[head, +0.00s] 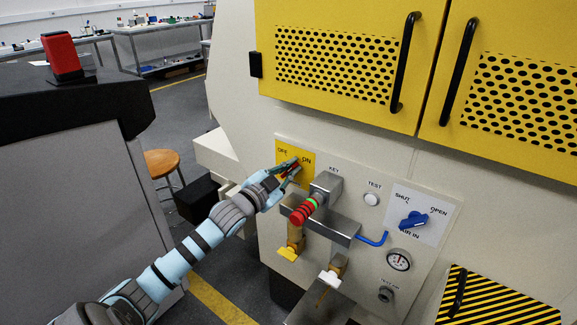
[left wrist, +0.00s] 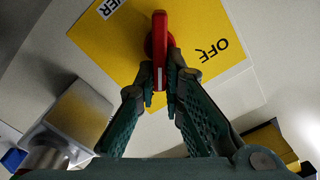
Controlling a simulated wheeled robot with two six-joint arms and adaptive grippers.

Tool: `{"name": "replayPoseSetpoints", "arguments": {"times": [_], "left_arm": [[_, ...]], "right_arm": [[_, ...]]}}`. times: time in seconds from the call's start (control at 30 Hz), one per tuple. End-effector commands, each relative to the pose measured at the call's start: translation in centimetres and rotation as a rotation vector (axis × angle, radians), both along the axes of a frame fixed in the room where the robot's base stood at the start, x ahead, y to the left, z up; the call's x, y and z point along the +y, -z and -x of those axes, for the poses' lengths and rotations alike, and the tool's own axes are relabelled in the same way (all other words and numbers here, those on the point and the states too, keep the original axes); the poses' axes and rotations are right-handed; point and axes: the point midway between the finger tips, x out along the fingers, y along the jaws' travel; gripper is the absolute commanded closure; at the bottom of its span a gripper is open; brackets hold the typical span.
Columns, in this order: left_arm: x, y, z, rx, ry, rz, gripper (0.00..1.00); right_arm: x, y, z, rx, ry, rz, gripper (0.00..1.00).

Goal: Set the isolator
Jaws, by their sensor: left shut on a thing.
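The isolator is a red rotary handle (left wrist: 160,42) on a yellow plate (left wrist: 104,45) with an OFF label in the left wrist view. In the head view the yellow plate (head: 284,147) shows OFF at left and ON at right, and the red handle (head: 296,167) is partly hidden by my fingers. My left gripper (head: 287,168) is shut on the handle; in the left wrist view the fingertips (left wrist: 160,90) lie on both sides of its near end, which bears a white mark. Which label the handle points at is hard to tell. My right gripper is not in view.
Right of the plate are a key block (head: 326,186) with a red and green knob (head: 303,211), a TEST button (head: 371,199), a blue SHUT/OPEN handle (head: 413,220) and a gauge (head: 398,260). Yellow perforated doors (head: 340,60) are above. A dark-topped cabinet (head: 60,110) stands left.

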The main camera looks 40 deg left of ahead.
Motion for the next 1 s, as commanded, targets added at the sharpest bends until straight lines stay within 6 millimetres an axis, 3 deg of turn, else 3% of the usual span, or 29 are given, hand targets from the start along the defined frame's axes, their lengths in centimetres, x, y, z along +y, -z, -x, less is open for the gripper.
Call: {"name": "replayPoseSetpoints", "arguments": {"times": [0.33,0.8,0.83,0.9,1.0], "left_arm": [[-0.2,0.4,0.0,0.008,0.0,-0.134,1.0],[-0.3,0.5,0.0,0.01,0.0,-0.152,1.0],[-0.3,0.5,0.0,0.01,0.0,-0.152,0.89],[-0.3,0.5,0.0,0.009,-0.001,-0.152,0.78],[-0.3,0.4,0.0,0.008,0.0,-0.152,0.71]], "right_arm": [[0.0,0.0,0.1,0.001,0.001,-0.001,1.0],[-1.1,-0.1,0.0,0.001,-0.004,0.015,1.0],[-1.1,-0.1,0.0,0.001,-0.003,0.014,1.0],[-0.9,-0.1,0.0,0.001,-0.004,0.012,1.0],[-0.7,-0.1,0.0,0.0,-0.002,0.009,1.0]]}}
